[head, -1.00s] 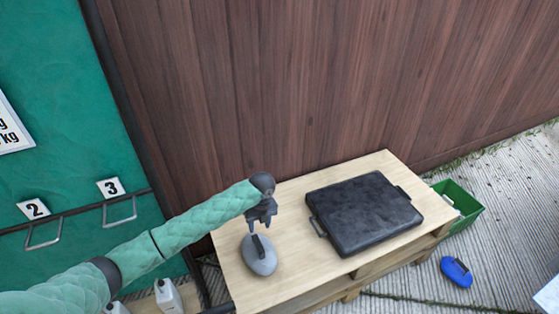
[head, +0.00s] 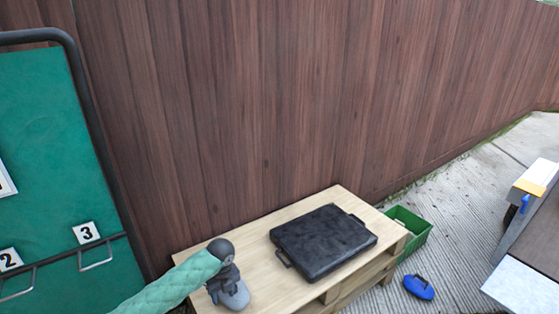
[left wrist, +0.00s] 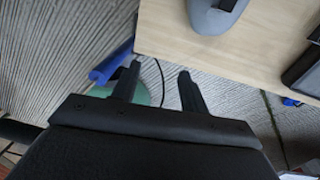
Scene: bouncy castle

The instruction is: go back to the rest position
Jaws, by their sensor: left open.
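My left gripper (head: 222,286) is at the left end of the wooden table in the head view, in front of a grey rounded weight with a dark handle (head: 238,298) and partly covering it. In the left wrist view the two fingers of the left gripper (left wrist: 158,82) are apart with nothing between them. The grey weight (left wrist: 212,18) stands on the table beyond the fingertips, apart from them. My right gripper is not in view.
The pallet-wood table (head: 262,268) bears a black case-like slab with handles (head: 323,240). A green crate (head: 410,232) and a blue object (head: 419,287) are on the ground to its right. A brown wooden fence (head: 290,100) stands behind. A green board (head: 50,150) with numbered hooks is at left.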

